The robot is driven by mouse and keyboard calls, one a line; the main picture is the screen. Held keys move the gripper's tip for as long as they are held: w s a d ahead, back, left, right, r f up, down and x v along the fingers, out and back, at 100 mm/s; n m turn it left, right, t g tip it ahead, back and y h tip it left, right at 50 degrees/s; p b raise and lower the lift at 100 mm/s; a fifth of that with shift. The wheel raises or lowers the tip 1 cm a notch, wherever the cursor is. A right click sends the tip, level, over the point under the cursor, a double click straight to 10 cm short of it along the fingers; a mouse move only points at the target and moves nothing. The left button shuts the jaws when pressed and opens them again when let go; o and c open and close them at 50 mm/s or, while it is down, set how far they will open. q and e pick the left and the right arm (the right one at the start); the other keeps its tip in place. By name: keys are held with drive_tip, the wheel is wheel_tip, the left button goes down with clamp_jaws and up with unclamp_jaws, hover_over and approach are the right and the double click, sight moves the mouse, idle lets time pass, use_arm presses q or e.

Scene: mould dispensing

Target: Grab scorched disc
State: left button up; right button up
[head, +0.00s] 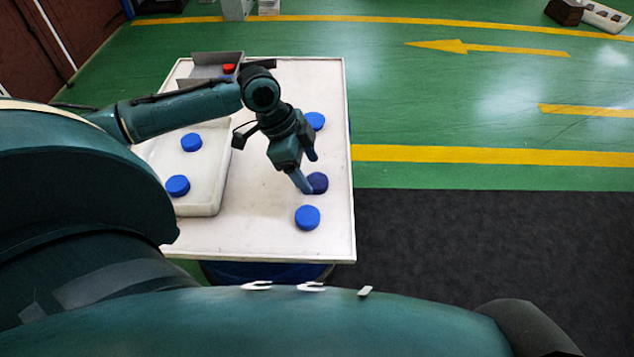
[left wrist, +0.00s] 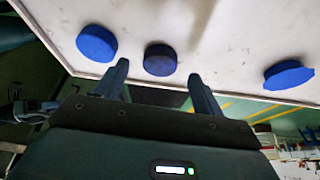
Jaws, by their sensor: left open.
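The scorched disc (head: 319,182) is a darker, blackened blue disc on the right part of the white table. It also shows in the left wrist view (left wrist: 160,60), between the lines of the two fingers. My left gripper (head: 308,172) is open and tilted down, its fingertips close beside the disc. In the head view one finger partly covers the disc's left edge. I cannot tell whether a finger touches it. Clean blue discs lie on either side of it, one nearer (head: 307,218) and one farther (head: 315,121). My right gripper is not in view.
A white tray (head: 213,195) with two blue discs (head: 191,142) (head: 177,186) stands on the table's left. A grey open box (head: 205,72) with a red piece (head: 229,68) is at the back. The white table's (head: 340,235) right edge is close to the loose discs.

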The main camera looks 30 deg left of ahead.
sight(317, 183)
use_arm(q)
drive_tip(key=x, duration=0.3)
drive_tip(key=shift+r, duration=0.1)
drive_tip(key=c, duration=1.1)
